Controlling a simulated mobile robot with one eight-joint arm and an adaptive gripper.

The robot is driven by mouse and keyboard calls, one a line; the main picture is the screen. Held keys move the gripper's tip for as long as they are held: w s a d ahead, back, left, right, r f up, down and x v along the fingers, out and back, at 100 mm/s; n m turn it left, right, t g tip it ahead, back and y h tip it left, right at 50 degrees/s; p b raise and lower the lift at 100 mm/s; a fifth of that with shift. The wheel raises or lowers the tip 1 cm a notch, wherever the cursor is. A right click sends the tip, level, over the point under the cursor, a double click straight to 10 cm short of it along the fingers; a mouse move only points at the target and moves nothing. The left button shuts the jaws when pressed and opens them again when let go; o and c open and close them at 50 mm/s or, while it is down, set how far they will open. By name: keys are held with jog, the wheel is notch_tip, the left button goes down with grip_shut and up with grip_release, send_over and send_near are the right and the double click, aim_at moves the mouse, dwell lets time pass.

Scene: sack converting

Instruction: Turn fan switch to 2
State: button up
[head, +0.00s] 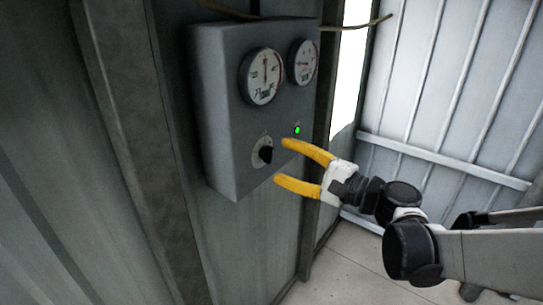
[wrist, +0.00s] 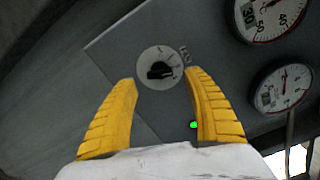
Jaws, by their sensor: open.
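The fan switch is a black rotary knob (head: 265,154) on a pale round dial, low on the front of a grey control box (head: 226,110). In the wrist view the knob (wrist: 160,71) sits ahead of and between my fingertips, with dial marks at its upper right too small to read. My gripper (head: 281,161) has two yellow fingers, open and empty, just in front of the box. It also shows in the wrist view (wrist: 160,76). The fingers appear apart from the knob, one on each side of it in the picture.
Two round gauges, a left one (head: 261,76) and a right one (head: 303,61), sit above the knob. A green light (head: 297,130) glows near the upper finger. A metal post (head: 133,130) stands left of the box. A corrugated white wall (head: 440,90) is at right.

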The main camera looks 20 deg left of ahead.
jog(key=v, duration=0.7)
jog(key=shift+d, duration=0.15)
jog(key=shift+s, duration=0.1)
jog(key=s+d+f+n+h+b, duration=0.1)
jog(key=s+d+f+n+h, duration=0.4)
jog(key=s+d+f+h, duration=0.45)
jog(key=s+d+f+n+h, duration=0.1)
jog(key=s+d+f+h, duration=0.1)
jog(key=d, duration=0.5)
jog(key=s+d+f+n+h, duration=0.2)
jog(key=s+d+h, duration=0.2)
jog(key=d, duration=0.3)
jog(key=shift+d+h+b, duration=0.2)
jog(key=shift+h+b, duration=0.15)
jog(key=shift+h, duration=0.2)
